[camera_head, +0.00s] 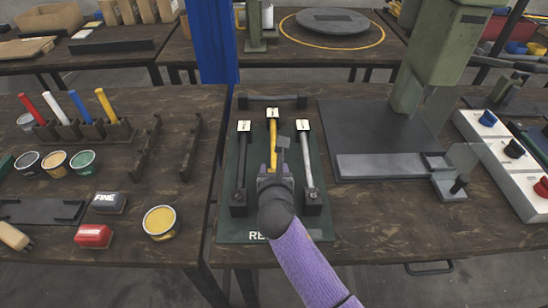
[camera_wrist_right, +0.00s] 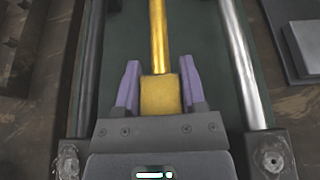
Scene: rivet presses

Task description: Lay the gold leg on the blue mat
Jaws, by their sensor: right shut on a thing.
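The gold leg (camera_head: 273,130) lies between a black leg (camera_head: 242,165) and a silver leg (camera_head: 306,160) at the dark green mat (camera_head: 228,220). It carries a white tag at its far end. My right gripper (camera_head: 280,160) is over its near part. In the right wrist view the purple fingers (camera_wrist_right: 160,90) stand on either side of the square gold end block (camera_wrist_right: 160,97), shut on it. Whether the leg is lifted cannot be told. My gripper hides its near end in the head view. I see no blue mat. My left gripper is out of view.
A dark press plate (camera_head: 370,130) with a green press (camera_head: 435,50) stands right of the mat. A dark bar (camera_head: 272,102) lies across the mat's far end. A blue post (camera_head: 210,40) rises behind. Paint pots, a yellow tin (camera_head: 160,222) and blocks occupy the left table.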

